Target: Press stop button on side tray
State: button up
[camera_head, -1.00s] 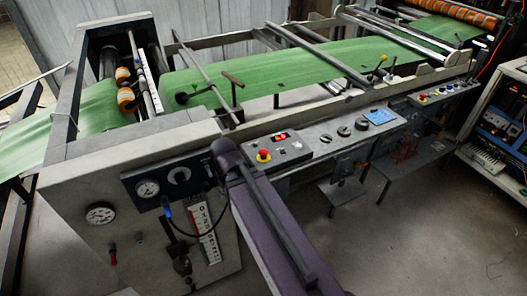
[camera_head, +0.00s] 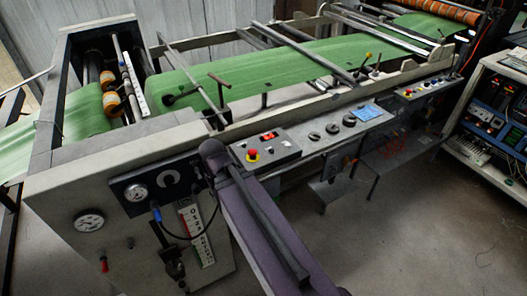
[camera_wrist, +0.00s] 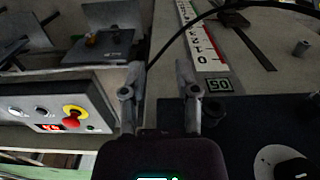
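A red stop button on a yellow base (camera_head: 252,155) sits at the left end of the grey control console (camera_head: 283,148) along the machine's side. It also shows at the left in the wrist view (camera_wrist: 73,114). Another red and yellow button (camera_head: 408,92) is on the farther panel. A lower side tray (camera_head: 335,188) hangs below the console; I cannot make out a button on it in the head view. My gripper (camera_wrist: 160,72) is open and empty, its two fingers apart and touching nothing visible. In the head view my arm hides it.
The machine's front wall carries gauges (camera_head: 89,221), a dark panel (camera_head: 150,188), a cable and a printed scale (camera_head: 196,232) close to my arm. Green sack web (camera_head: 290,65) runs across the top.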

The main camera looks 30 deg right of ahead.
aim_at(253, 153)
jog(key=z, duration=0.8)
jog(key=k, duration=0.35)
jog(key=u, duration=0.3)
jog(key=i, duration=0.5)
jog(key=z, duration=0.1)
